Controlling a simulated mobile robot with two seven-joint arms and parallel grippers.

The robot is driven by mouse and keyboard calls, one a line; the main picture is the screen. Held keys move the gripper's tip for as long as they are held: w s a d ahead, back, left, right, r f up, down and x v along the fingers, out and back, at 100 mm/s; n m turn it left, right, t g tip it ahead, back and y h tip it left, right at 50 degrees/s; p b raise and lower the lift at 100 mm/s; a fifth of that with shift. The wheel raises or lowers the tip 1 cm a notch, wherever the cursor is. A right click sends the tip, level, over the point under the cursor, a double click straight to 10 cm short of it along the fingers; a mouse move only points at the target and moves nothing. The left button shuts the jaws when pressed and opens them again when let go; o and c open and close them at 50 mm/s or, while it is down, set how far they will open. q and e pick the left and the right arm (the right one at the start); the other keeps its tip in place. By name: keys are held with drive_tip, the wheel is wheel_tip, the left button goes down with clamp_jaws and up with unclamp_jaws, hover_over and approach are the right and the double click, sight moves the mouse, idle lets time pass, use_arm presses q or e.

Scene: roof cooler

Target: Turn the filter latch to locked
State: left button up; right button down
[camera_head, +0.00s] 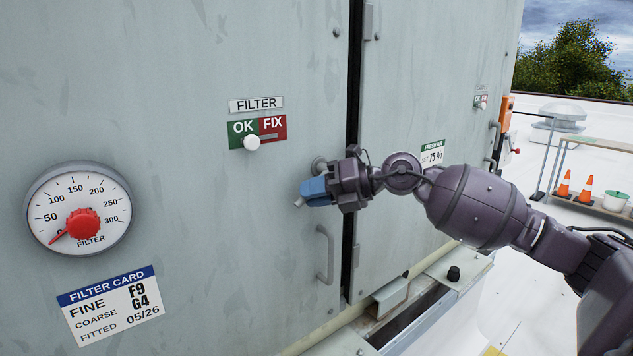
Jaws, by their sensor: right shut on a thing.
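The filter latch (318,164) is on the grey filter door, left of the dark door gap. Its round grey mount shows above my right gripper, and a small pale tip sticks out below left. My right gripper (313,191) comes in from the right and is shut on the latch, its blue end hiding most of the handle. The handle's exact angle cannot be told. The FILTER sign (257,105) is above left, over a green OK and red FIX indicator (257,129) with a white knob at the OK side. My left gripper is not in view.
A filter gauge (78,210) with a red pointer and a filter card (111,304) are on the left panel. A grey pull handle (325,256) stands out below the latch. A bench (591,204) with orange cones is at the right on the open white roof.

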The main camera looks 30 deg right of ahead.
drive_tip(key=shift+d+f+n+g+h, duration=0.3)
drive_tip(key=shift+n+h, duration=0.2)
drive_tip(key=shift+h, duration=0.3)
drive_tip(key=n+h, duration=0.1)
drive_tip(key=d+f+h, duration=0.1)
drive_tip(key=shift+w+d+f+n+g+h+b, duration=0.2)
drive_tip(key=shift+n+g+h+b, duration=0.1)
drive_tip(key=shift+n+b, duration=0.1)
drive_tip(key=h+b, duration=0.1)
drive_tip(key=d+n+h+b, duration=0.1)
drive_tip(key=shift+d+f+n+h+b, duration=0.3)
drive_tip(key=shift+f+h+b, duration=0.1)
drive_tip(key=shift+d+h+b, duration=0.2)
drive_tip(key=shift+h+b, duration=0.15)
drive_tip(key=shift+h, duration=0.05)
drive_tip(key=shift+d+r+n, duration=0.15)
drive_tip(key=shift+d+n, duration=0.05)
drive_tip(key=shift+n, duration=0.1)
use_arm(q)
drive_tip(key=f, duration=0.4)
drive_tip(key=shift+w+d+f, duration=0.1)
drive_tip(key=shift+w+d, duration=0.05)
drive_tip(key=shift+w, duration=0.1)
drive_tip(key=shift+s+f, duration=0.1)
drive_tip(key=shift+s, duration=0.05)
